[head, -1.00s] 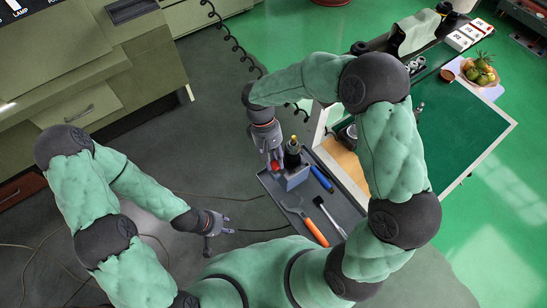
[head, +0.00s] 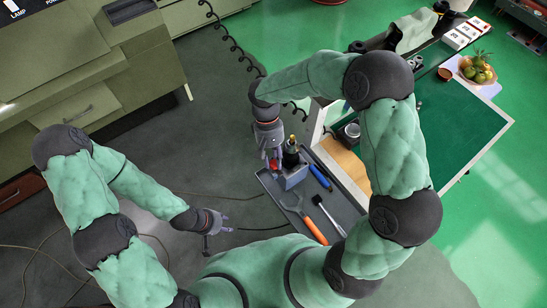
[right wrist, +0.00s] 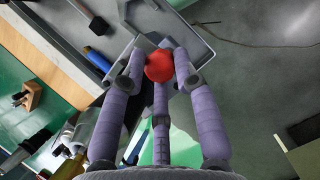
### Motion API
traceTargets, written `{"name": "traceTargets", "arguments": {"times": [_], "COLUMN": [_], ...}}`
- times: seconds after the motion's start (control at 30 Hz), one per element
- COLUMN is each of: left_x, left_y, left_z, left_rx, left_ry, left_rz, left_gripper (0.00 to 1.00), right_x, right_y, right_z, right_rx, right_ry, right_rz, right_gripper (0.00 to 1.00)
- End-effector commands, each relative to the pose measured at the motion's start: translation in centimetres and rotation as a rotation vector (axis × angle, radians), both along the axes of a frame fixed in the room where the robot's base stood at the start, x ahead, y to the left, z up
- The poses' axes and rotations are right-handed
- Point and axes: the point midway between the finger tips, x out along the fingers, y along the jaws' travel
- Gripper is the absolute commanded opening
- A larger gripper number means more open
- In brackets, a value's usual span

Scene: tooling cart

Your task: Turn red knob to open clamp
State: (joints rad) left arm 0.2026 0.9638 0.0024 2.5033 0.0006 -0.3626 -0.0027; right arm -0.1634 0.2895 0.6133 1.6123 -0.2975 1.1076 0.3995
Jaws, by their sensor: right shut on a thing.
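The red knob (head: 273,168) is on the left side of a grey clamp block (head: 294,180) at the tray's far end. In the right wrist view, the round red knob (right wrist: 159,66) sits between my right gripper's fingers, in front of the grey clamp. My right gripper (head: 271,160) is shut on the knob and partly hides it in the head view. A dark tool holder with a yellowish tip (head: 291,154) stands upright at the clamp. My left gripper (head: 217,233) is open and empty, low and to the left of the tray.
The grey tray (head: 267,185) also holds an orange-handled wrench (head: 312,228), a black brush-like tool (head: 326,212) and a blue-handled tool (head: 320,177). The green-topped cart (head: 455,125) stands to the right. Open floor lies left of the tray.

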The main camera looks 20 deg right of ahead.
Motion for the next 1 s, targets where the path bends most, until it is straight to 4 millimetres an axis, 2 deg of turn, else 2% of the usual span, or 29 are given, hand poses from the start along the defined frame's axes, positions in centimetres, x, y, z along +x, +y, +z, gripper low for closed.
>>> {"name": "traceTargets", "arguments": {"times": [0.07, 0.47, 0.57, 1.0], "left_x": [0.0, 0.0, 0.0, 0.0], "left_y": [0.0, 0.0, 0.0, 0.0], "left_z": [0.0, 0.0, 0.0, 0.0], "left_rx": [0.0, 0.0, 0.0, 0.0], "left_ry": [0.0, 0.0, 0.0, 0.0], "left_rz": [0.0, 0.0, 0.0, 0.0], "left_gripper": [0.4, 0.4, 0.4, 0.4], "right_x": [-0.1, 0.2, 0.7, 3.8], "right_y": [0.1, 0.0, 0.1, 0.2], "right_z": [0.0, 0.4, 1.5, 9.0], "right_rx": [0.001, 0.0, 0.0, 0.0], "right_ry": [0.002, -0.002, -0.003, -0.002], "right_rz": [0.001, 0.001, 0.001, 0.001], "right_gripper": [0.39, 0.39, 0.39, 0.39]}}
